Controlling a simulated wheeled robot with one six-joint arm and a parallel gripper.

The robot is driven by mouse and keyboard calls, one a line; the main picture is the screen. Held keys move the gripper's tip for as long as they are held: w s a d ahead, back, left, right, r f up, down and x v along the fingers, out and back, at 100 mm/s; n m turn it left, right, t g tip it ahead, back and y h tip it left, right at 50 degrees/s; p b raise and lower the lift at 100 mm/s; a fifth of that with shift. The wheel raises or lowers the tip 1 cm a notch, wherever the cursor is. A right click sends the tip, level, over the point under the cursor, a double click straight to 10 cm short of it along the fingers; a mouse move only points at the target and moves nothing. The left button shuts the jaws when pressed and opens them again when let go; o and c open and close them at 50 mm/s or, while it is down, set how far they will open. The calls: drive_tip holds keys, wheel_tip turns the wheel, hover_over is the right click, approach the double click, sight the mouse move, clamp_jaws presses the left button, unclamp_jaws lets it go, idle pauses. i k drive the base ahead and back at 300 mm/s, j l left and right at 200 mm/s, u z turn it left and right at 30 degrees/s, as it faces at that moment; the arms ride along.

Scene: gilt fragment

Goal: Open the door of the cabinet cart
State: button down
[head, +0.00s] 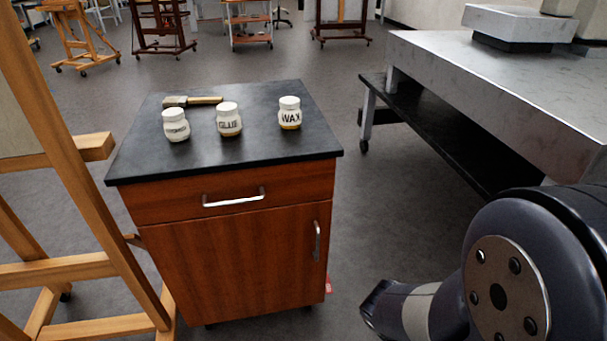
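The cabinet cart (165,196) stands left of centre in the head view, with a black top and reddish-brown wooden front. Its door (225,265) fills the lower front and looks shut. An upright metal handle (317,241) is near the door's right edge. Above the door is a shut drawer (160,203) with a horizontal metal handle (234,200). My arm shows at the lower right, apart from the cart and to the right of the door. I cannot make out gripper fingers on it, and nothing touches the door handle.
On the cart top (255,158) are three white jars, one labelled WAX (290,112) and one GLUE (229,119), and a brush (193,101). A wooden easel (85,180) stands close at left. A grey-topped table (490,75) is at right. Floor is clear between cart and table.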

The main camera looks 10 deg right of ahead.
sight(223, 268)
drive_tip(key=l+u, duration=0.1)
drive_tip(key=u, duration=0.65)
drive_tip(key=i+l, duration=0.05)
